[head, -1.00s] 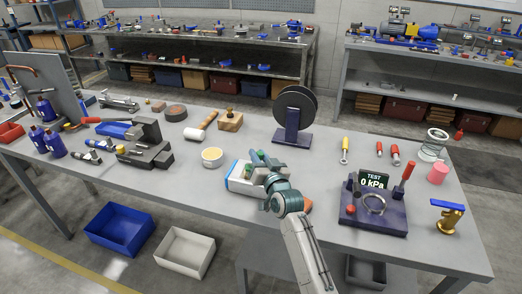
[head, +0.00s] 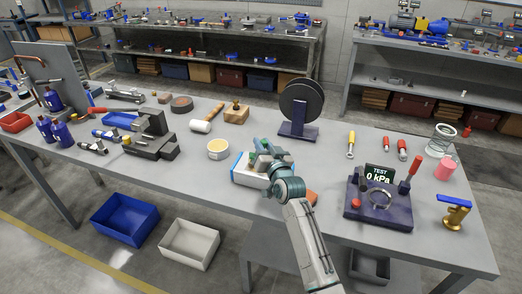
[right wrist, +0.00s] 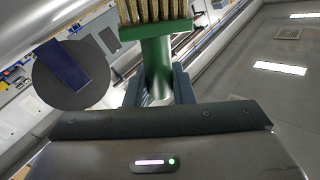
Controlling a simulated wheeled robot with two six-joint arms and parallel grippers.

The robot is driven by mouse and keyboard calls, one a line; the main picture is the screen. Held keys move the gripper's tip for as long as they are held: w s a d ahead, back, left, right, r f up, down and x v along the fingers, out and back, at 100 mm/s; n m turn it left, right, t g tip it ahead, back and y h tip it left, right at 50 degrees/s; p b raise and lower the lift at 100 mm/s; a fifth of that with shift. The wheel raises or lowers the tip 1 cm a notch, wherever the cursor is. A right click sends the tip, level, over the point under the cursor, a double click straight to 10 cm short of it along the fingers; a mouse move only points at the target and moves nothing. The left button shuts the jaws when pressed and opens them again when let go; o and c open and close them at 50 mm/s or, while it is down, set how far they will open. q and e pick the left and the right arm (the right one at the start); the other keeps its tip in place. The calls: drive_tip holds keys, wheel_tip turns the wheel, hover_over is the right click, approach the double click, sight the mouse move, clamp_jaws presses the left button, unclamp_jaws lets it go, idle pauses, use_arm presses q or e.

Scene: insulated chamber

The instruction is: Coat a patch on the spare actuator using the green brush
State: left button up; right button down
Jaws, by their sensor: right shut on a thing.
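My right gripper (head: 264,158) is over the white box with a blue edge (head: 237,172), near the table's front middle. In the right wrist view it is shut on the handle of the green brush (right wrist: 157,62). The brush's tan bristles show at the top of that view, clear of the fingers. In the head view the brush is mostly hidden by my gripper. A round tub with a pale yellow top (head: 218,149) stands just left of the box. I cannot tell for sure which item is the spare actuator; small blue-ended cylinders (head: 92,147) lie at the left. My left gripper is out of view.
A dark reel on a stand (head: 299,107) rises behind my gripper. The test stand reading 0 kPa (head: 380,205) is to the right. A black vise (head: 150,145) and a mallet (head: 206,121) lie to the left. Bare tabletop shows between the reel and the screwdrivers.

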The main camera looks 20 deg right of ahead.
drive_tip(key=shift+w+d+f+b, duration=0.1)
drive_tip(key=shift+w+d+b, duration=0.25)
drive_tip(key=shift+w+d, duration=0.25)
drive_tip(key=shift+w+d+b, duration=0.35)
drive_tip(key=shift+w, duration=0.3)
drive_tip(key=shift+w+d, duration=0.2)
drive_tip(key=shift+w, duration=0.05)
drive_tip(key=shift+r, duration=0.6)
drive_tip(key=r+p, duration=0.5)
drive_tip(key=shift+w, duration=0.2)
drive_tip(key=shift+d+r, duration=0.1)
drive_tip(key=shift+r+p, duration=1.35)
drive_tip(key=shift+r, duration=0.05)
